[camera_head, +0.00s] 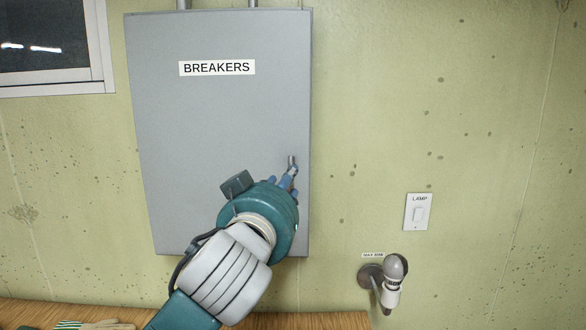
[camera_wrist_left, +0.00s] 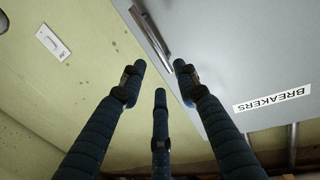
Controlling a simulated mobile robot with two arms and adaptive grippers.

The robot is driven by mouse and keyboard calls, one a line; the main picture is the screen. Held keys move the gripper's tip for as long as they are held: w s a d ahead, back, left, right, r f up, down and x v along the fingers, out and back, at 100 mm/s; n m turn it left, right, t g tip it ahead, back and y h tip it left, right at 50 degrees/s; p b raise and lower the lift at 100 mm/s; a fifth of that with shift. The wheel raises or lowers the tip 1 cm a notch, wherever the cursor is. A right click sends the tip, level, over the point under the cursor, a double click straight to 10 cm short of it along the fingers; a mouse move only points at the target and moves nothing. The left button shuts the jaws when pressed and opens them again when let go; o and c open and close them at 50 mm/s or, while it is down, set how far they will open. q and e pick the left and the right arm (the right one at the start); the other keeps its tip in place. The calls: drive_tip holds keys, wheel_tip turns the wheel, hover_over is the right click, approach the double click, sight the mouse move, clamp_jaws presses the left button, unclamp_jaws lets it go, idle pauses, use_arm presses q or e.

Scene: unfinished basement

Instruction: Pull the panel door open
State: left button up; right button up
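The grey panel door (camera_head: 220,120) is on the wall and looks shut, with a "BREAKERS" label (camera_head: 217,68) on it. Its short metal handle (camera_head: 291,160) is near the right edge. In the left wrist view the handle (camera_wrist_left: 152,38) shows ahead of the fingers. My left gripper (camera_head: 289,176) is in front of the door, just below the handle in the picture. In the left wrist view its three blue fingers (camera_wrist_left: 159,72) are spread, with nothing between them. Whether a fingertip touches the handle cannot be told. My right gripper is not in view.
A lamp switch (camera_head: 418,212) is on the wall to the right. A wall-mounted lamp-like fixture (camera_head: 391,284) sits lower right. A wooden surface (camera_head: 300,321) runs along the bottom, with gloves (camera_head: 95,325) at left. A window (camera_head: 50,45) is upper left.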

use_arm(q)
drive_tip(key=w+p, duration=0.1)
drive_tip(key=w, duration=0.2)
drive_tip(key=w+d+p, duration=0.1)
drive_tip(key=w, duration=0.2)
drive_tip(key=w+p, duration=0.1)
drive_tip(key=w, duration=0.2)
drive_tip(key=shift+d, duration=0.35)
drive_tip(key=shift+s, duration=0.1)
clamp_jaws()
